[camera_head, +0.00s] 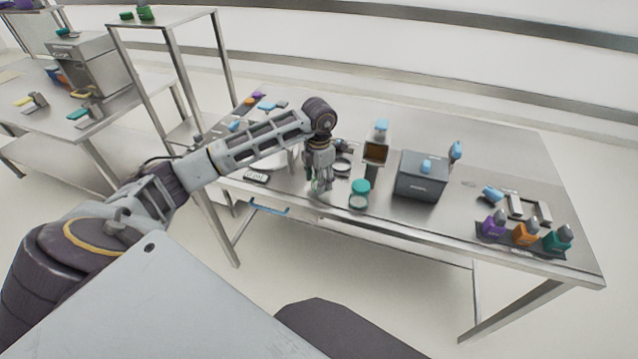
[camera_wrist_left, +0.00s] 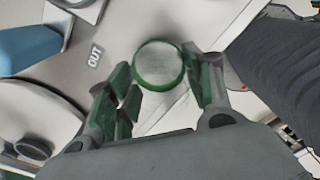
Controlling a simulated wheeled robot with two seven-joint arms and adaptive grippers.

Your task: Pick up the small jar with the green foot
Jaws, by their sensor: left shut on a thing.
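The small jar with the green foot (camera_wrist_left: 158,65) shows in the left wrist view as a clear round shape with a green ring. It sits between the fingers of my left gripper (camera_wrist_left: 161,74), which is shut on it. In the head view my left gripper (camera_head: 319,182) points down near the front edge of the steel table (camera_head: 470,225). The jar is mostly hidden by the fingers there, and I cannot tell whether it still touches the table. My right gripper is not in view.
Right of my left gripper are a teal-lidded round container (camera_head: 360,186) and another round one (camera_head: 358,202) nearer the edge. A dark grey box (camera_head: 421,176) stands further right. Purple, orange and green bottles (camera_head: 525,235) stand at the right end. A white "OUT" label (camera_wrist_left: 95,54) lies near the jar.

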